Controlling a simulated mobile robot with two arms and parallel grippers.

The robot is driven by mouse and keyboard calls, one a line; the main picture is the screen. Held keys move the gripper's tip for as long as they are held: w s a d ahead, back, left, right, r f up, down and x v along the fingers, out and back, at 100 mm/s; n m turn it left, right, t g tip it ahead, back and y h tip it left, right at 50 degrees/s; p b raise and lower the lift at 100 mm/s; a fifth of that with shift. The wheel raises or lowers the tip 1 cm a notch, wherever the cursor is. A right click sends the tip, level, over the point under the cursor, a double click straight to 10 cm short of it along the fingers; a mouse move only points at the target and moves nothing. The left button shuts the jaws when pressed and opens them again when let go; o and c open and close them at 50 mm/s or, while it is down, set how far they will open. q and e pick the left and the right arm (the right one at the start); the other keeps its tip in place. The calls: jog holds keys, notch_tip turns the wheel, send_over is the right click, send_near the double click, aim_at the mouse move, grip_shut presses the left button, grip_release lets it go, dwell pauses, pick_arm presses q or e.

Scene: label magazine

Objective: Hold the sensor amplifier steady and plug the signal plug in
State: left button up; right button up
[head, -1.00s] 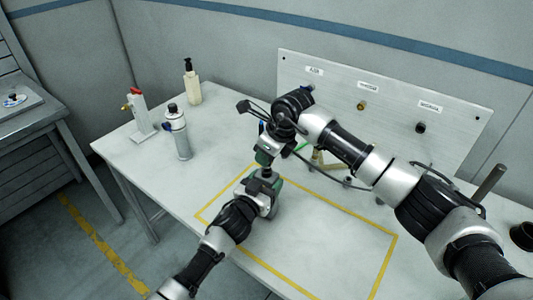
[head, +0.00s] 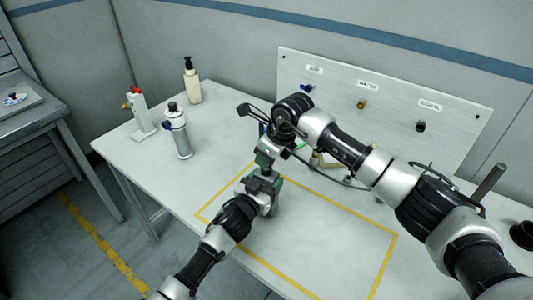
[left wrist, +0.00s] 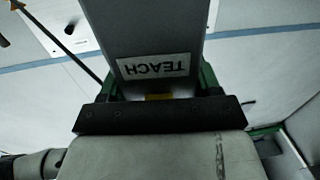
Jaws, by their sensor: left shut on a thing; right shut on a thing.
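The sensor amplifier (left wrist: 150,25) is a grey box with an upside-down TEACH label in the left wrist view. My left gripper (left wrist: 158,97) is shut on it, with green fingers on both sides. In the head view my left gripper (head: 267,185) is over the yellow-outlined area, and the amplifier is mostly hidden there. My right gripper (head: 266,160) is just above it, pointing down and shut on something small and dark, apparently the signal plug. The plug's shape, and whether it touches the amplifier, cannot be made out.
A metal panel (head: 385,85) with labelled blue, brass and black ports stands at the table's back. A grey canister (head: 180,135), a pump bottle (head: 192,82) and a red-topped stand (head: 139,112) are at the left. The yellow-outlined area (head: 320,250) is clear in front.

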jog(key=shift+f, duration=0.55)
jog(key=o, duration=1)
jog(key=v, duration=1.2)
pick_arm(q)
jog(key=o, duration=1.1)
jog(key=shift+o, duration=0.2)
